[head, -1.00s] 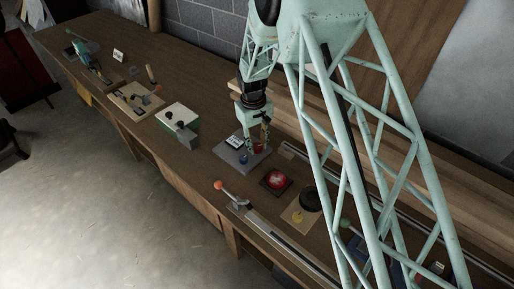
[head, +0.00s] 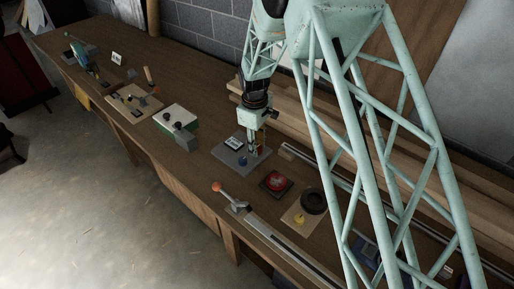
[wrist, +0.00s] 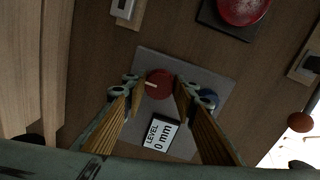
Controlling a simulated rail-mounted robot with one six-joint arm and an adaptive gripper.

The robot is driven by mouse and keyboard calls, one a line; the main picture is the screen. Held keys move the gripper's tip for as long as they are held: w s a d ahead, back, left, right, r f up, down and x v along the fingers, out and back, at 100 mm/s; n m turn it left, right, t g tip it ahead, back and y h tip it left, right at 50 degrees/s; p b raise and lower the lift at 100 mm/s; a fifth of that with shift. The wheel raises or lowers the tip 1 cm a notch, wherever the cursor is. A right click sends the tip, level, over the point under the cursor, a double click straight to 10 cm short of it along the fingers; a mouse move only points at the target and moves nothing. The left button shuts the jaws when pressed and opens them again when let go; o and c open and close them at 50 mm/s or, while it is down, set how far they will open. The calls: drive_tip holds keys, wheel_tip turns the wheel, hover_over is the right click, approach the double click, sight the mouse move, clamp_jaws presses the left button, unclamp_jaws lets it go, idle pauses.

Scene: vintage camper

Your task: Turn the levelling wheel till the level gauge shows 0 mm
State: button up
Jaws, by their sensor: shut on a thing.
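A grey plate (wrist: 205,73) on the bench carries a red wheel with a pale pointer mark (wrist: 160,83), a blue knob (wrist: 211,96) and the level gauge (wrist: 158,136). The gauge display reads "LEVEL 0 mm" in the wrist view. My gripper (wrist: 158,84) points down over the plate, its two fingers on opposite sides of the red wheel and shut on it. In the head view my gripper (head: 254,153) largely hides the wheel. The gauge (head: 233,143) and blue knob (head: 243,160) stand beside it there.
A red button on a dark base (head: 276,182) and a board with a black ring (head: 313,201) are to the right. A lever with an orange knob (head: 217,187) is in front. A green-and-white box (head: 177,119) stands left. Planks lie behind.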

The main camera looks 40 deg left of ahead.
idle(0.4)
drive_tip(key=o, duration=0.8)
drive_tip(key=shift+o, duration=0.2)
drive_tip(key=shift+r, duration=0.1)
wheel_tip(320, 180, up, 12)
drive_tip(key=shift+s, duration=0.35)
idle(0.5)
